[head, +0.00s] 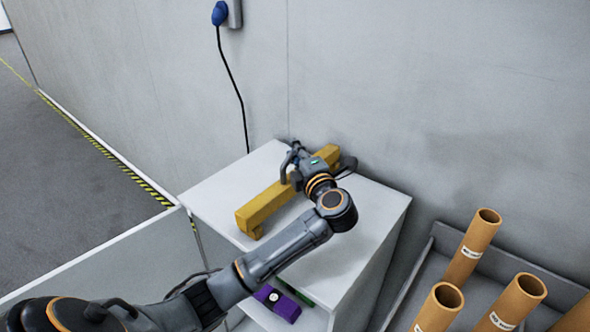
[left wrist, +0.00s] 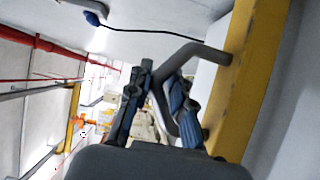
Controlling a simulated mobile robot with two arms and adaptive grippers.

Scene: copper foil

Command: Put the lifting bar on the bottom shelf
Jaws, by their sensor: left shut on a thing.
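The lifting bar (head: 258,208) is a long yellow beam over the top of the white shelf unit (head: 375,222), near the wall. I cannot tell whether it rests on the top or hangs just above. My left gripper (head: 292,158) reaches over the bar's far half. In the left wrist view, the yellow beam (left wrist: 250,70) runs along the right, and its bent grey handle (left wrist: 190,52) passes between the fingers of the left gripper (left wrist: 160,98), which is shut on it. A lower shelf (head: 312,318) shows partly below the top; my arm hides some of it. My right gripper is out of view.
A purple box (head: 277,303) and a green item (head: 295,292) lie on the lower shelf. A grey tray (head: 432,262) with several upright cardboard tubes (head: 474,247) stands at the right. A low white panel (head: 120,258) is at the left. A cable (head: 234,88) hangs on the wall.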

